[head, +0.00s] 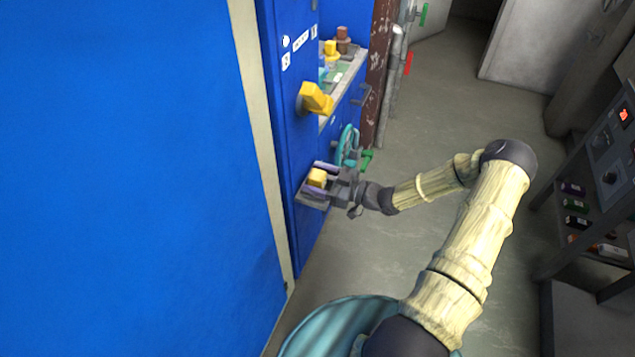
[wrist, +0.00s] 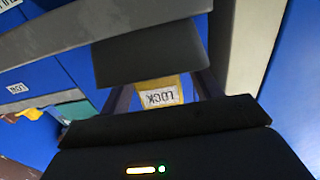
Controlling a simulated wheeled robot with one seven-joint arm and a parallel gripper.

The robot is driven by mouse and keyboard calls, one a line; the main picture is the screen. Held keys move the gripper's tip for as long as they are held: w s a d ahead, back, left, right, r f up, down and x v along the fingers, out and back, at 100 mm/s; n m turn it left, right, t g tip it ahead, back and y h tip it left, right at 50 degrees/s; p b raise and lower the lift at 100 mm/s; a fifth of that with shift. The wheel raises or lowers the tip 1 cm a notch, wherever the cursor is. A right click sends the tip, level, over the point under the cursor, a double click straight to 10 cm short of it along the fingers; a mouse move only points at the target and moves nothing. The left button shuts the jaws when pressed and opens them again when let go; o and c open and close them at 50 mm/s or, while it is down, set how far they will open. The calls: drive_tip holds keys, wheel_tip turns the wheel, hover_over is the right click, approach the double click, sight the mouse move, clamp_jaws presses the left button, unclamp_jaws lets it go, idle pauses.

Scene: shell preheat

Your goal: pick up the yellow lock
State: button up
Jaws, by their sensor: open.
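The yellow lock (head: 317,177) is a small block on a small grey ledge (head: 313,199) on the blue cabinet's face. In the wrist view the yellow lock (wrist: 160,92) shows a white label reading "LOCK", partly hidden by dark parts above and below it. My gripper (head: 320,178) is open at the ledge, with its fingers on either side of the lock. In the wrist view the fingers of my gripper (wrist: 162,90) flank the label. I cannot tell whether they touch the lock.
A yellow handle (head: 316,98) sticks out of the blue cabinet (head: 292,130) above the ledge. A teal handwheel (head: 347,146) is just behind my gripper. A recess holds small yellow and brown items. A rack (head: 590,190) stands at the right; the floor (head: 430,110) between is clear.

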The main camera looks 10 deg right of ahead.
drive_tip(key=c, duration=1.1)
drive_tip(key=shift+r, duration=0.1)
wheel_tip(320, 180, up, 10)
drive_tip(key=shift+f+p, duration=0.1)
drive_tip(key=shift+p, duration=0.8)
